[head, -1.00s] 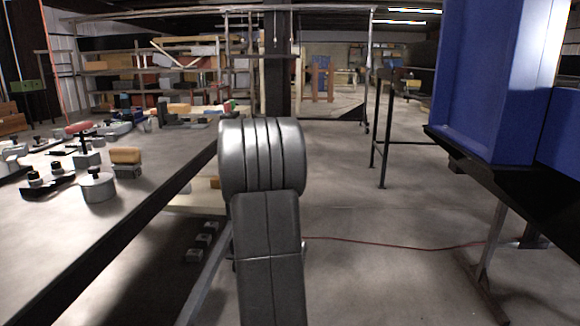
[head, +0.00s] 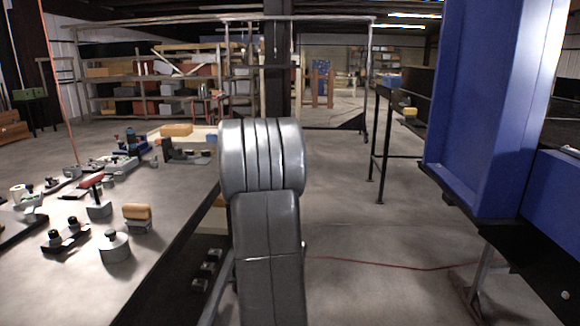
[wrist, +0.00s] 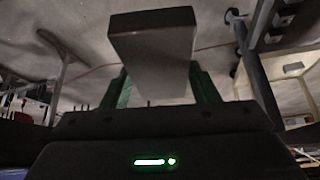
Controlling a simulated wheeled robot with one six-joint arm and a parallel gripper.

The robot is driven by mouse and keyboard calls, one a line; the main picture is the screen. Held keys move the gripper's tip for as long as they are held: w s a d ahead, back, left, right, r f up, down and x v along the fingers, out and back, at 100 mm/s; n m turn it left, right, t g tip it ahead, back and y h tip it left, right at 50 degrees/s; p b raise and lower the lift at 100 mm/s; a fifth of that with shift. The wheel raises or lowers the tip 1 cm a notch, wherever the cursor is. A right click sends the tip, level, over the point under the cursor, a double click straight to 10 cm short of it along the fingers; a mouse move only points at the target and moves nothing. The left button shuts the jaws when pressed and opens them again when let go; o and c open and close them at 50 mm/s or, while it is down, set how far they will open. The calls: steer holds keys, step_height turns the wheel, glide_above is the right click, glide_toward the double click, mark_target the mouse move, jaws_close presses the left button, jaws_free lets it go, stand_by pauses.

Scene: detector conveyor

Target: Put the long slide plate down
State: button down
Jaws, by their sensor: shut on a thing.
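The long slide plate (wrist: 152,48) is a flat grey bar in the wrist view, held between the two green fingers of my gripper (wrist: 160,84). My gripper is shut on it, and the plate sticks out beyond the fingers. The plate is off any surface that I can see touching it. In the head view my arm blocks the middle, and neither the gripper nor the plate shows there.
A grey workbench (head: 165,215) at the left carries a round metal weight (head: 115,247), an orange-topped block (head: 137,214) and several clamps. A blue machine housing (head: 480,110) stands at the right. A red cable (head: 390,267) crosses the open floor between them.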

step_height(320, 180, up, 10)
steer(key=p, duration=0.8)
steer(key=shift+f, duration=0.1)
